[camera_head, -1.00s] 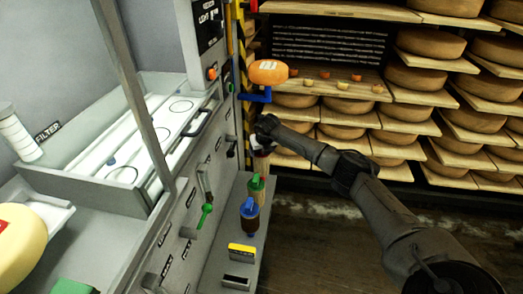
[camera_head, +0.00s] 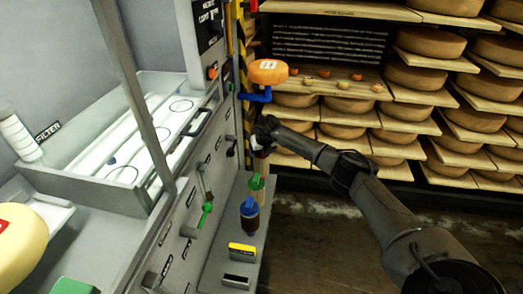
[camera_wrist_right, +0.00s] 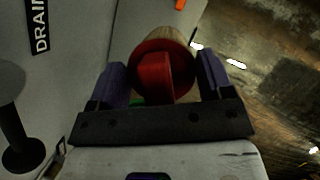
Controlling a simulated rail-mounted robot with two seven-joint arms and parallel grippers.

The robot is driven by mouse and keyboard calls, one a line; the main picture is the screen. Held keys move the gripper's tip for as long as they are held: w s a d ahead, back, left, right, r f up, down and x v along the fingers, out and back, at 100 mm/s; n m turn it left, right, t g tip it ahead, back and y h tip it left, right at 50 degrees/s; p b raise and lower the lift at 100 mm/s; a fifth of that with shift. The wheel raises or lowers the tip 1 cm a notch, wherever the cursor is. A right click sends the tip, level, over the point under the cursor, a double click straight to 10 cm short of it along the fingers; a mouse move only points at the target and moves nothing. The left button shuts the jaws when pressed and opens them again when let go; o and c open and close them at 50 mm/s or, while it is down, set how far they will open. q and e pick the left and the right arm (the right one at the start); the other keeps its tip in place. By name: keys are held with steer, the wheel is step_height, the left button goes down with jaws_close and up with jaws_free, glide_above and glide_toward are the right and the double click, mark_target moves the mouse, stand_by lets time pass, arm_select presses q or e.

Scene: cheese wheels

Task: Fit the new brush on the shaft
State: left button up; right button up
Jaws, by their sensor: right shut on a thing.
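In the right wrist view the gripper (camera_wrist_right: 160,82) is shut on the red grip of a brush (camera_wrist_right: 152,78). The brush has a round red flange and a tan body beyond it. A brush with a green top (camera_head: 257,182) and a dark brown brush with a blue top (camera_head: 249,222) stand on the machine's low ledge. I cannot make out the shaft. My left gripper is not in view.
The grey machine (camera_head: 190,215) with a green lever (camera_head: 205,209) fills the left. An orange wheel (camera_head: 268,73) sits on a blue bracket (camera_head: 256,97) above my gripper. Shelves of cheese wheels (camera_head: 412,75) stand behind.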

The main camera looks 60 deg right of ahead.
steer(key=shift+f+b, duration=0.5)
steer(key=shift+f, duration=0.55)
steer(key=shift+f+b, duration=0.45)
steer(key=shift+f, duration=0.35)
steer(key=shift+f+b, duration=0.45)
steer(key=shift+f, duration=0.75)
steer(key=o, duration=1.2)
steer(key=p+v, duration=0.5)
steer(key=v, duration=0.9)
steer(key=shift+p, duration=0.3)
